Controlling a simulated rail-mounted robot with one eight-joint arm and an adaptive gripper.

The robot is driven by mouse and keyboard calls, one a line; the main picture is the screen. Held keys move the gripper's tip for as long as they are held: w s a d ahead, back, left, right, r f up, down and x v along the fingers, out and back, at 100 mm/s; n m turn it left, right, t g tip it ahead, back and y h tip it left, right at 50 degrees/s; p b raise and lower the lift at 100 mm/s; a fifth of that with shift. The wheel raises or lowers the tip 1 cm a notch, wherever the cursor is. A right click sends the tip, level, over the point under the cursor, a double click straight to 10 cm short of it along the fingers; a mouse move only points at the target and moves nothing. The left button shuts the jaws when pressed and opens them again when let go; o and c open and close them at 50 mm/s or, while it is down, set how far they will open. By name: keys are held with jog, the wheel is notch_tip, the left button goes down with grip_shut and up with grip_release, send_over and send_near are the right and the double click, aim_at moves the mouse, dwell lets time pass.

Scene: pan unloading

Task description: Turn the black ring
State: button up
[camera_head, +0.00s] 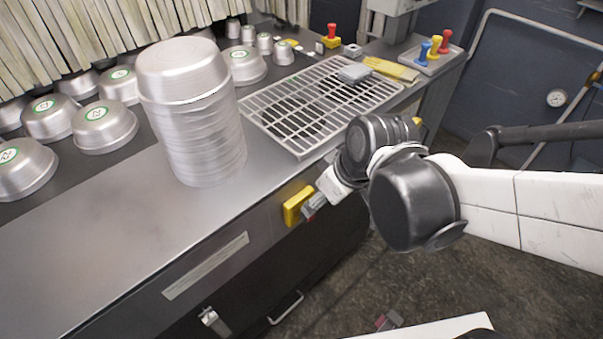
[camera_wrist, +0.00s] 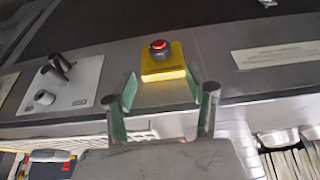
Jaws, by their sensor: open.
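A yellow box (camera_wrist: 163,66) on the counter's front face carries a red button (camera_wrist: 158,45) with a dark ring (camera_wrist: 160,54) around its base. The box also shows in the head view (camera_head: 297,205), but the button and ring are hidden there. My gripper (camera_wrist: 161,89) is open and empty, facing the box. Its two green-padded fingers stand on either side of the box's near edge in the wrist view, apart from the ring. In the head view my gripper (camera_head: 311,208) is close to the right side of the box.
A tall stack of metal pans (camera_head: 200,130) stands on the counter (camera_head: 100,235), with several pans behind it. A metal grate (camera_head: 315,105) lies to its right. A pale label strip (camera_head: 206,265) and a handle (camera_head: 286,308) are on the front below. A white panel with knobs (camera_wrist: 85,80) is nearby.

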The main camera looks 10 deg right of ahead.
jog(key=shift+b+x, duration=1.75)
jog(key=shift+x, duration=3.3)
jog(key=shift+s, duration=0.15)
jog(key=c, duration=1.2)
jog(key=g+y+b, duration=0.2)
jog(key=y, duration=0.1)
jog(key=shift+w+d+f+m+b, duration=0.2)
jog(key=shift+m+b, duration=0.15)
jog(key=shift+m, duration=0.05)
jog(key=g+y+b, duration=0.1)
jog(key=b, duration=0.1)
jog(key=g+y+b, duration=0.1)
jog(key=y+b, duration=0.1)
jog(key=shift+w+d+m+y, duration=0.1)
jog(key=shift+d+m+y, duration=0.05)
jog(key=shift+m+y, duration=0.2)
